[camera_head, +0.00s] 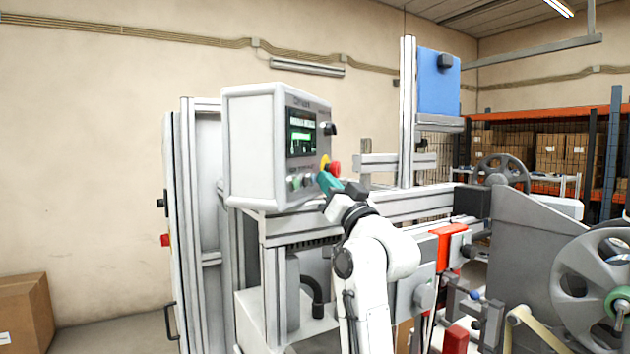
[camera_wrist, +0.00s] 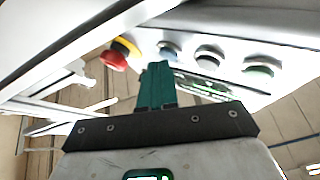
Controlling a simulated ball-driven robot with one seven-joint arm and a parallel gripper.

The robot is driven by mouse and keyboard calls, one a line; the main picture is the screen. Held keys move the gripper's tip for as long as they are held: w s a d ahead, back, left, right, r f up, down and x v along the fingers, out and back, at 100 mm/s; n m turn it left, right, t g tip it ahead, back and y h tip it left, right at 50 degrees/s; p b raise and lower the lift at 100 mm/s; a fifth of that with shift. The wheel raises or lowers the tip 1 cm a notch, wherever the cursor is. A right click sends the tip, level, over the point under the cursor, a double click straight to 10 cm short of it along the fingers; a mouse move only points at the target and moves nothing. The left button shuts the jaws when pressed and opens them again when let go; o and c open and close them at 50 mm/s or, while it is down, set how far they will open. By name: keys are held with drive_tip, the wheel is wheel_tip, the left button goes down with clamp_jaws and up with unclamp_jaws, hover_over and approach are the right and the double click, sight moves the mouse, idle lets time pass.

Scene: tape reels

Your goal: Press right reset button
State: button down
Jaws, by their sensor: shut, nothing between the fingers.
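A white control box (camera_head: 252,150) carries a lit screen (camera_head: 301,132) and a row of buttons below it. In the head view the red button (camera_head: 335,169) and green button (camera_head: 295,183) show; my gripper seems to hide the blue one. My gripper (camera_head: 325,180), with teal fingers (camera_wrist: 156,68), is shut and empty, close to the blue button. Contact cannot be told. Button labels are unreadable.
A dark knob (camera_head: 329,128) sticks out beside the screen. The red mushroom button is close to my fingers. Metal frame rails (camera_head: 420,203) and reel machinery (camera_head: 585,280) stand at the right. A cardboard box (camera_head: 25,312) lies at lower left.

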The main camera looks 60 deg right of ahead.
drive_tip(key=shift+s, duration=0.55)
drive_tip(key=shift+s, duration=0.15)
drive_tip(key=shift+s+d, duration=0.15)
drive_tip(key=shift+s, duration=1.05)
drive_tip(key=shift+s+d, duration=0.15)
drive_tip(key=shift+s, duration=1)
drive_tip(key=shift+f, duration=0.1)
